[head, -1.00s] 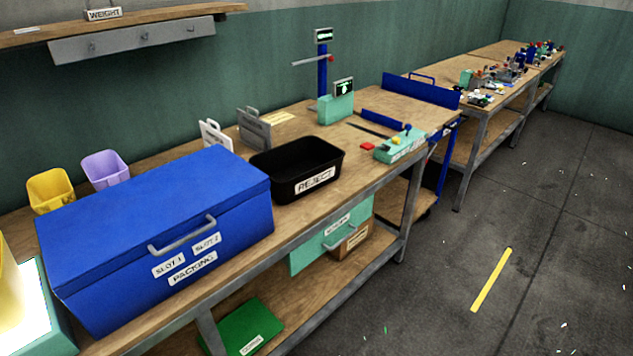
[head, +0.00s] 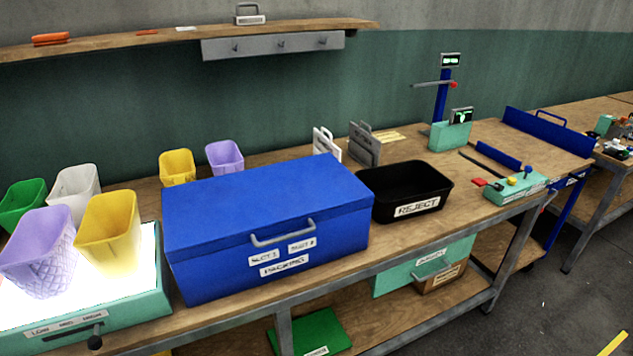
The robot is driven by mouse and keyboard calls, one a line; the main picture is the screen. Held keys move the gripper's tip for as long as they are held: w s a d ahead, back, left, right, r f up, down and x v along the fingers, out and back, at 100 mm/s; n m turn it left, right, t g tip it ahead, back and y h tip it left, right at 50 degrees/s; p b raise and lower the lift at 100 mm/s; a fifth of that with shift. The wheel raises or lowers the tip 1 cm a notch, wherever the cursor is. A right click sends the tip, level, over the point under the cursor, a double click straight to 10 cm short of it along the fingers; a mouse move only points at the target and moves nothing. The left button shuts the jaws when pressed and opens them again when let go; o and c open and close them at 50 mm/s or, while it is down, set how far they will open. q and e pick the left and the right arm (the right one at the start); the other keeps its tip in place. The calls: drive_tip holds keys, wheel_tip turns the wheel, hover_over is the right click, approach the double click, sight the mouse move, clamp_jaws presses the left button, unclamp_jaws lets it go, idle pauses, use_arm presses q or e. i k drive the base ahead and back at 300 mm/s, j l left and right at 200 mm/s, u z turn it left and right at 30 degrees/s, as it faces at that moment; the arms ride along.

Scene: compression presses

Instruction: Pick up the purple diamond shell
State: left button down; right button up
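A purple shell with a diamond lattice pattern (head: 42,262) stands at the far left on the glowing light table (head: 90,328). A yellow shell (head: 108,230) stands beside it on the right, also on the lit surface. Another purple shell (head: 225,158) stands on the bench behind the blue box; I cannot make out a pattern on it. Neither of my grippers is in view.
A blue packing box (head: 265,215) stands right of the light table. Behind are a green shell (head: 22,203), a white shell (head: 75,185) and a yellow shell (head: 178,167). A black reject bin (head: 410,190) stands further right. A shelf (head: 130,40) hangs above.

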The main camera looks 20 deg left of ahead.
sight(41, 258)
drive_tip(key=u, duration=2.2)
